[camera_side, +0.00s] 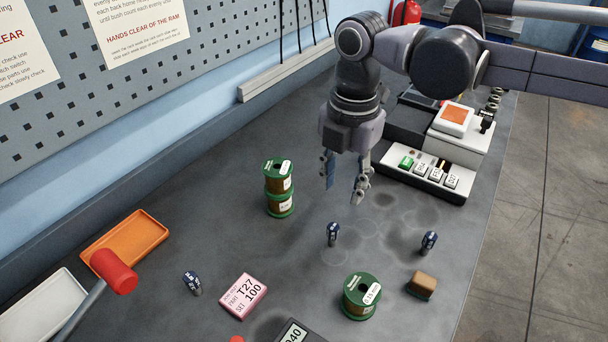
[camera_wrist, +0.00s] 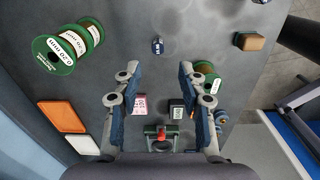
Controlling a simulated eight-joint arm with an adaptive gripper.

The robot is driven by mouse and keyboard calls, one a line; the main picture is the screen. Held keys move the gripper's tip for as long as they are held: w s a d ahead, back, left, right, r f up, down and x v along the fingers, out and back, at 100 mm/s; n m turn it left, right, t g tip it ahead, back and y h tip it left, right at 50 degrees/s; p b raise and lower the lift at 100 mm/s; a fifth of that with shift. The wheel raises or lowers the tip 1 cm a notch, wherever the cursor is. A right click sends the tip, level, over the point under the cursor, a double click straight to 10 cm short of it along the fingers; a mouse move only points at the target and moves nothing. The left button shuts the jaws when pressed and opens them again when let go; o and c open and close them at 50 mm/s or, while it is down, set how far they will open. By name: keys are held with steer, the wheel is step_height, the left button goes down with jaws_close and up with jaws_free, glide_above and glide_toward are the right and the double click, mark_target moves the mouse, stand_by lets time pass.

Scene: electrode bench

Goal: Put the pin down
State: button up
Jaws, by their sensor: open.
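Several dark blue pins with white labels stand apart on the grey bench. One pin (camera_side: 333,233) stands just in front of and below my gripper (camera_side: 343,194); a pin also shows beyond the fingers in the wrist view (camera_wrist: 157,45). Another pin (camera_side: 429,242) stands to the right and a third (camera_side: 192,283) at the left front. My gripper is open and empty above the bench, its fingers pointing down. In the wrist view its fingers (camera_wrist: 158,85) are spread wide with nothing between the tips.
Two stacked green spools (camera_side: 280,187) stand left of my gripper. A single spool (camera_side: 361,297), brown block (camera_side: 422,285) and pink block (camera_side: 243,296) lie in front. A white device (camera_side: 430,172) is behind right. An orange tray (camera_side: 126,242) is at left, near a red-headed tool (camera_side: 114,272).

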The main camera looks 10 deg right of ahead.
steer(key=s+d+r+m+t+y, duration=0.1)
steer(key=d+m+t, duration=0.1)
steer(key=d+m, duration=0.55)
steer(key=s+d+r+m+t, duration=0.15)
steer(key=d+m, duration=0.35)
steer(key=d, duration=0.6)
steer(key=s+d+f+m+t, duration=0.1)
steer(key=s+d+f+m, duration=0.2)
steer(key=d+m, duration=0.4)
steer(key=s+d+f+m+t+h, duration=0.1)
steer(key=s+d+f+m+t, duration=0.1)
steer(key=s+d+m, duration=0.4)
steer(key=shift+d+f+m, duration=0.45)
steer(key=shift+d+f, duration=0.25)
steer(key=shift+d, duration=0.35)
steer(key=shift+t, duration=0.25)
